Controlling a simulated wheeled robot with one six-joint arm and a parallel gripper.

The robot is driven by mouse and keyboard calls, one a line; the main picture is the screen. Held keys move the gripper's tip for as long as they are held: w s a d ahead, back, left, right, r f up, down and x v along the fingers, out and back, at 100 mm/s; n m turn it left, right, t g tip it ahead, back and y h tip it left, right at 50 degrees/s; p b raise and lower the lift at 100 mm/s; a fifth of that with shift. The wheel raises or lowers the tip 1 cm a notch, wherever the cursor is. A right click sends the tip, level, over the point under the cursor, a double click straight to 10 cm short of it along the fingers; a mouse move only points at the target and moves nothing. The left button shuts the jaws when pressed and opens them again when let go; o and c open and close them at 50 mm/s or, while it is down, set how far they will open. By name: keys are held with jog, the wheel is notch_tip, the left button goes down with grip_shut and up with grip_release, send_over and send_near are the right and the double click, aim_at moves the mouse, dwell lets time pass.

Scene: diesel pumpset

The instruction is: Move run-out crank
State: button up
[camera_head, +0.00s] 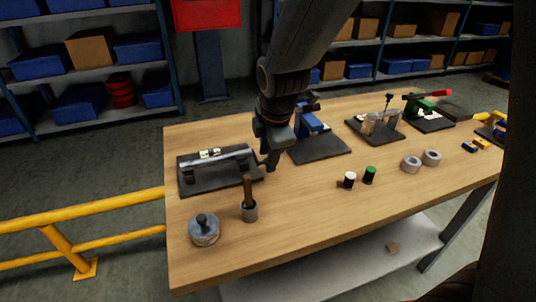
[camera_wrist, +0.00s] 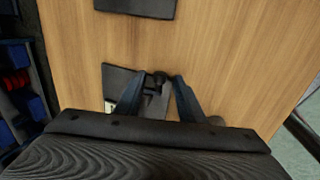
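A run-out fixture (camera_head: 215,160) stands at the left of the table, a pale horizontal shaft over a black base plate (camera_head: 222,184). My gripper (camera_head: 268,163) is at the right end of the shaft, pointing down, and covers the crank there in the head view. In the wrist view a small dark knob, which looks like the crank's handle (camera_wrist: 158,79), lies between the two fingertips of my gripper (camera_wrist: 160,80). The fingers are apart, with a gap on the right side of the knob. Contact on the left side cannot be told.
A cup with an upright brown handle (camera_head: 249,210) and a round grey weight (camera_head: 204,230) stand in front of the fixture. A blue device on a dark plate (camera_head: 318,148) is close on the right. Two small jars and grey rings lie farther right. The front middle is clear.

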jog(key=shift+c, duration=0.4)
grip_shut()
